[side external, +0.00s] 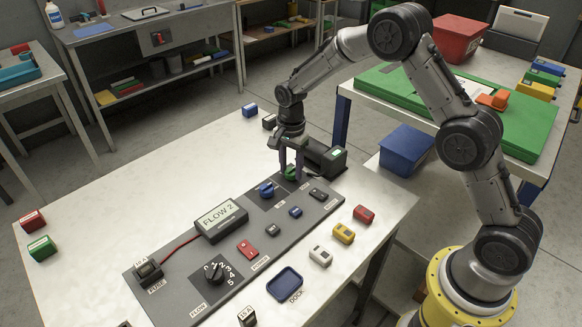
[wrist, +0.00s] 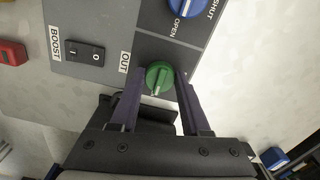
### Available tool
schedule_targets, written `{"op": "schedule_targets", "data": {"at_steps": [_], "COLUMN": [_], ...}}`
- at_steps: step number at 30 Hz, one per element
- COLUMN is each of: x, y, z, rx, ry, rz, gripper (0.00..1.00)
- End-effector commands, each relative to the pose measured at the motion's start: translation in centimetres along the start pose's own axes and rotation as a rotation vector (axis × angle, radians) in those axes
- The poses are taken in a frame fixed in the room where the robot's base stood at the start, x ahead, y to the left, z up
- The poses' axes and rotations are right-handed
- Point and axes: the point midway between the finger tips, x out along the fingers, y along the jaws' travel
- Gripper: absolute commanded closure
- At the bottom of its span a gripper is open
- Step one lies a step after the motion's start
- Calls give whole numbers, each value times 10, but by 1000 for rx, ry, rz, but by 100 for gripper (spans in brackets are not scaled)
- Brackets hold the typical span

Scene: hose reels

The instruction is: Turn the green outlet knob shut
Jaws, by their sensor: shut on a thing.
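The green outlet knob (wrist: 159,78) sits on a dark grey patch of the panel, beside the label OUT. A pale line on it points toward the bottom of the wrist view. It also shows in the side view (side external: 291,173), partly covered by my fingers. My gripper (wrist: 161,77) is shut on the knob, one finger on each side; in the side view my gripper (side external: 290,170) reaches down onto it from above. Any open or shut marks for the green knob are hidden or too small to read.
A blue knob (wrist: 187,4) marked OPEN and SHUT is close by. The panel also holds a BOOST switch (wrist: 85,54), a FLOW 2 display (side external: 221,219) and a black dial (side external: 215,273). Loose coloured blocks lie around.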

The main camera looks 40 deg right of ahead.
Motion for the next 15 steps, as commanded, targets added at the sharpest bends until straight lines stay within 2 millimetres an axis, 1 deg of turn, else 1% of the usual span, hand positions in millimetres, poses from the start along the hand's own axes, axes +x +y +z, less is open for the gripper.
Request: {"op": "schedule_targets", "data": {"at_steps": [8,15], "x": [-1,-2], "y": [0,0], "z": [0,0], "rx": [-88,-274], "ry": [0,0], "rz": [-1,-1], "gripper": [100,100]}}
